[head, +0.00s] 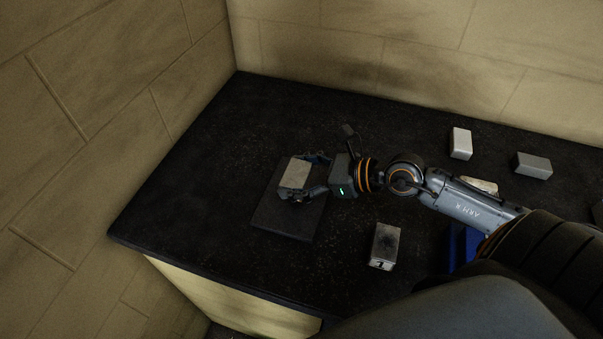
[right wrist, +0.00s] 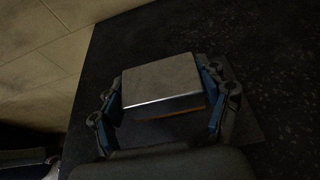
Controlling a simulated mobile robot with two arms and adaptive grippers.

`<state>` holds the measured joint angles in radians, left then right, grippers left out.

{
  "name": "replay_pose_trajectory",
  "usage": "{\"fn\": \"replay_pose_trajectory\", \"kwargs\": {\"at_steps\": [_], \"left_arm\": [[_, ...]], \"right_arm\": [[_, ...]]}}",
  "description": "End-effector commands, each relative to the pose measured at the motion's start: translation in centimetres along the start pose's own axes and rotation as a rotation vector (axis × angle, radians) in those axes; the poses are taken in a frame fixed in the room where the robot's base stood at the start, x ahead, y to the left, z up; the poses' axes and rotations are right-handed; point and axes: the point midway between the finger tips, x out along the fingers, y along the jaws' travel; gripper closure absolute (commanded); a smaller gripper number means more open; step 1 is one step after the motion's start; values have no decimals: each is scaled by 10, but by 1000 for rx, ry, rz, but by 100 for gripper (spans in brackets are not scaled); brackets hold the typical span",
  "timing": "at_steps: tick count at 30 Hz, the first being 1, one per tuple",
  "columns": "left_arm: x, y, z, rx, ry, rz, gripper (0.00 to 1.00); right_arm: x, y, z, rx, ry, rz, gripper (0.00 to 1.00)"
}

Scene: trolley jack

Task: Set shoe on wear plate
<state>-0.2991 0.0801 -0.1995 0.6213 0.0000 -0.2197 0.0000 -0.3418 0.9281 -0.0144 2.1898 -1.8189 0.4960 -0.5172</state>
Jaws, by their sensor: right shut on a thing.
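The shoe is a pale grey block (head: 295,174) at the dark square wear plate (head: 290,222) on the black bench top. My right gripper (head: 303,178) is shut on the block, with one finger on each side of it. In the right wrist view the block (right wrist: 163,85) sits between the blue-padded fingers (right wrist: 162,98), and part of the plate (right wrist: 245,132) shows beyond the right finger. The block is over the plate's far part; I cannot tell whether its underside touches the plate. My left gripper is not in view.
A block marked 1 (head: 385,247) stands right of the plate. Two more blocks, one pale (head: 461,143) and one grey (head: 533,166), lie at the back right. A blue object (head: 462,248) is partly hidden under my right arm. The bench's left side is clear.

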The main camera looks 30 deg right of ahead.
Motion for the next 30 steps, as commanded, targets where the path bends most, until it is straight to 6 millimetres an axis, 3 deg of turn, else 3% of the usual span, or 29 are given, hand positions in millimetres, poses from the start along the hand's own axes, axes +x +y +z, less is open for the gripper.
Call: {"fn": "replay_pose_trajectory", "kwargs": {"at_steps": [5,12,25,26,28,30], "left_arm": [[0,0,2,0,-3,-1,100],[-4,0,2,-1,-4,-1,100],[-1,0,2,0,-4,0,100],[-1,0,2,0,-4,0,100],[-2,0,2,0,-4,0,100],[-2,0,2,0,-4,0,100]], "right_arm": [[9,-7,-2,-2,-10,-2,88],[18,-6,-27,0,-9,-2,88],[20,-5,-33,-3,-9,-2,88],[20,-4,-36,0,0,1,19],[20,-4,-36,0,0,1,5],[20,-4,-36,0,0,1,2]]}}
